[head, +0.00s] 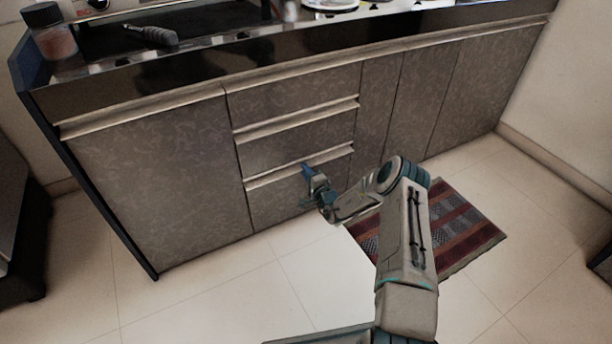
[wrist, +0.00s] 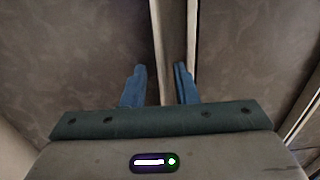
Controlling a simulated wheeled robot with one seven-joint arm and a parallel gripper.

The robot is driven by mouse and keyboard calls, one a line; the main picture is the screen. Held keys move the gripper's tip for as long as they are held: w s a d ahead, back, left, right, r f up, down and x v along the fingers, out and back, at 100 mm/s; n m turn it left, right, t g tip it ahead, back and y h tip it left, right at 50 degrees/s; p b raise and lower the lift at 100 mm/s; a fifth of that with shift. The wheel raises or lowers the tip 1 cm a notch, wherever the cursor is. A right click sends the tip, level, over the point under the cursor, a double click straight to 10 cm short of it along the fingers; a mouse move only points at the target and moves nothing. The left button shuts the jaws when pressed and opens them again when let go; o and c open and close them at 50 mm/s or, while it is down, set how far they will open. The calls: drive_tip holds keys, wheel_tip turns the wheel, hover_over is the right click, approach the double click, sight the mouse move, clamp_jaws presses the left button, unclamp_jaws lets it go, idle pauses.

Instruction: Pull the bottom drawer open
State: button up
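The bottom drawer (head: 275,205) is the lowest of three stacked drawers in the patterned grey-brown cabinet. It looks closed, with its front flush with the cabinet. A pale handle strip (head: 270,178) runs along its top edge. My gripper (head: 307,172) is at this strip, right of its middle, and covers part of it. In the wrist view my gripper (wrist: 160,84) has its two blue fingers apart, with a pale strip edge (wrist: 158,40) running between them. I cannot tell whether either finger touches the strip.
Two more drawers (head: 295,133) sit above, with cabinet doors (head: 150,185) on both sides. The counter (head: 200,45) carries a jar (head: 50,40) and a dark-handled tool (head: 150,35). A striped rug (head: 465,225) lies on the right. The tiled floor (head: 220,290) before the drawers is clear.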

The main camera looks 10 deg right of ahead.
drive_tip(key=shift+c, duration=0.3)
clamp_jaws()
idle(1.2)
